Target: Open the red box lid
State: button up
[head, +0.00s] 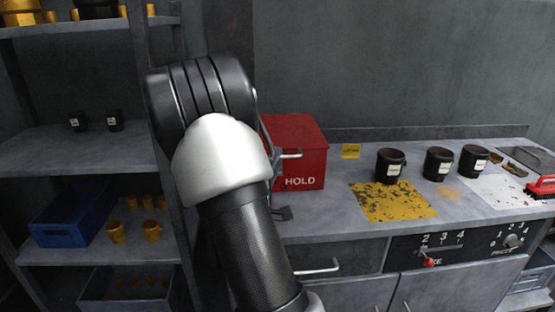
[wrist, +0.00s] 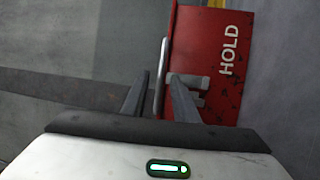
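The red box (head: 305,162) marked HOLD stands on the grey counter, its left part hidden behind my arm in the head view. Its top looks closed. In the wrist view the red box (wrist: 215,60) fills the upper right, turned on its side. A pale metal handle bar (wrist: 161,70) stands out from it, with a grey bracket on its face. My gripper (wrist: 158,80) has its two fingers apart, one on each side of the bar. I see a gap at the left finger; contact at the right is unclear. My gripper is mostly hidden by my arm in the head view.
Several dark labelled cups (head: 390,165) stand on the counter right of the box, near a worn yellow patch (head: 395,202). Shelves with a blue bin (head: 70,222) and golden cups are at left. Controls line the counter front.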

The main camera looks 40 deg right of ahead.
aim_at(275, 144)
jog(key=shift+x, duration=1.25)
grip_shut()
dwell(0.5)
